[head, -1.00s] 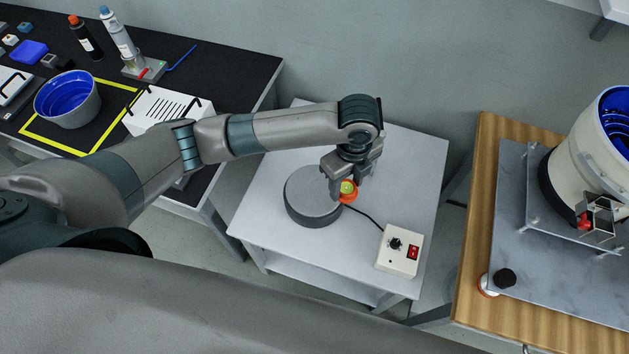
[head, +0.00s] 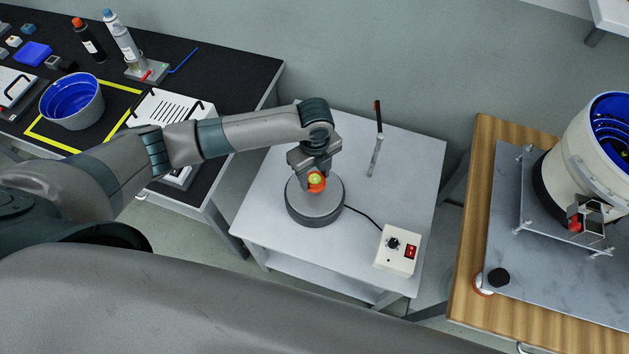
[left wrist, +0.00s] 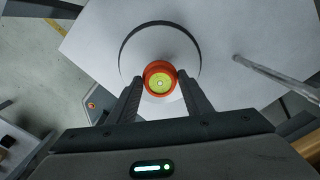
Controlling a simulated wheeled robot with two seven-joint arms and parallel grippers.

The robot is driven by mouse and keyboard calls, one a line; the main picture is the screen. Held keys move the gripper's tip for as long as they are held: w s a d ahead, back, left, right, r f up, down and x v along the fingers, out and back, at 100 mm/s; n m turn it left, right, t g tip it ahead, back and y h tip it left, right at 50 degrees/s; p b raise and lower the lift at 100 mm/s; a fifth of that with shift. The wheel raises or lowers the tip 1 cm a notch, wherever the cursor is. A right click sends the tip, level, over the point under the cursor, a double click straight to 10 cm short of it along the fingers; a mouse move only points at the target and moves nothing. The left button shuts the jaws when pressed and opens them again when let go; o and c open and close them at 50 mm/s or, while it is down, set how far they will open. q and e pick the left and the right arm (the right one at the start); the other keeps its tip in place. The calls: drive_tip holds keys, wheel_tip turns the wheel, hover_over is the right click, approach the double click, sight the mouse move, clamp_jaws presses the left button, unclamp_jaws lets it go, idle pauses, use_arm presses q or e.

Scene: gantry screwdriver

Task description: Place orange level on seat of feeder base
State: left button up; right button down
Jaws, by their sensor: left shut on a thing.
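The orange level (head: 316,182) is a small round orange piece with a yellow-green vial face. The feeder base (head: 314,212) is a grey round drum on the white table, with a cable to a control box. My left gripper (head: 315,178) is shut on the level and points down over the top of the base. The left wrist view shows the level (left wrist: 160,78) between both fingers of the gripper (left wrist: 160,86), in front of the base's round top (left wrist: 160,45). I cannot tell whether the level touches the base. My right gripper is not in view.
The control box (head: 397,250) stands at the table's front right. A thin rod-like tool (head: 376,140) is at the back. A dark bench (head: 225,75) with a blue-lined bowl (head: 72,100) is left; a wooden table (head: 470,230) with a machine is right.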

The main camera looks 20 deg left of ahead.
sight(315, 178)
use_arm(q)
wheel_tip(315, 178, down, 3)
drive_tip(key=shift+f+p, duration=0.2)
drive_tip(key=shift+p, duration=0.4)
drive_tip(key=shift+f, duration=0.3)
drive_tip(key=o, duration=1.1)
drive_tip(key=shift+f, duration=0.1)
drive_tip(key=shift+r, duration=0.2)
wheel_tip(315, 178, up, 12)
drive_tip(key=shift+f+b, duration=0.1)
drive_tip(key=shift+b, duration=0.9)
